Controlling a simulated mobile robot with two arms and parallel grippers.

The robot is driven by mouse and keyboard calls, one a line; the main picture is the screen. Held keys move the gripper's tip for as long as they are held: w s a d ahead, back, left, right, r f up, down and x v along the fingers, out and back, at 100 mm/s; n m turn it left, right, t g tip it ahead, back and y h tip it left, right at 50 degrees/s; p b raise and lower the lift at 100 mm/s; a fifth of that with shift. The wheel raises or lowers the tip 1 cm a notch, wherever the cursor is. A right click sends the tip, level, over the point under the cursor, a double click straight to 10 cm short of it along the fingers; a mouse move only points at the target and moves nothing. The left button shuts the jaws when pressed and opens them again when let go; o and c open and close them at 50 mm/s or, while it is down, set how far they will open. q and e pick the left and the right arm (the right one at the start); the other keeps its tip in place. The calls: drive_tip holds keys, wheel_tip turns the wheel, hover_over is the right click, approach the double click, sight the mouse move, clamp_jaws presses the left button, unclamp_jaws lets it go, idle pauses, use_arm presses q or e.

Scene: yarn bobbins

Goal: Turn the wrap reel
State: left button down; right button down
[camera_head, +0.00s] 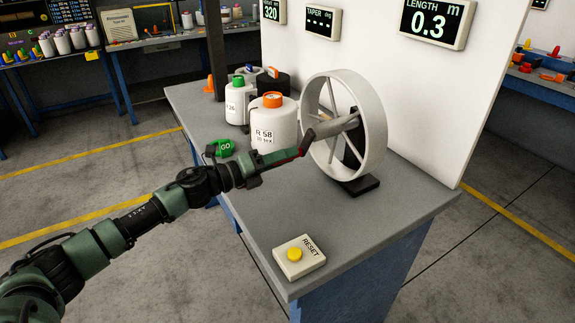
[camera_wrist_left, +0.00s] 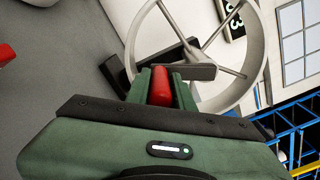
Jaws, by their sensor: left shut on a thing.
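The wrap reel (camera_head: 375,120) is a pale spoked wheel standing upright on a dark foot (camera_head: 359,185) on the grey bench. It also shows in the left wrist view (camera_wrist_left: 257,60). My left gripper (camera_head: 297,148) is in front of the reel, at the left side of its rim. In the left wrist view its fingers (camera_wrist_left: 162,87) are shut around a red handle (camera_wrist_left: 161,86). A grey crank bar (camera_wrist_left: 192,72) lies at the handle's far end, in front of the spokes. The gripper partly hides the handle in the head view. My right gripper is not in view.
A length display (camera_head: 432,22) on the white panel reads 0.3 m. A bobbin with an orange top (camera_head: 272,122) stands close behind my left gripper. A green GO button (camera_head: 222,147) and a RESET box (camera_head: 299,257) sit on the bench. The front right bench top is clear.

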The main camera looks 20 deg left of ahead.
use_arm(q)
drive_tip(key=shift+w+a+m, duration=0.1)
drive_tip(key=shift+m, duration=0.3)
drive_tip(key=c, duration=1.2)
unclamp_jaws()
drive_tip(key=shift+r, duration=0.1)
drive_tip(key=b+v, duration=0.3)
drive_tip(key=v, duration=0.4)
drive_tip(key=shift+s+a, duration=0.25)
drive_tip(key=shift+a, duration=0.05)
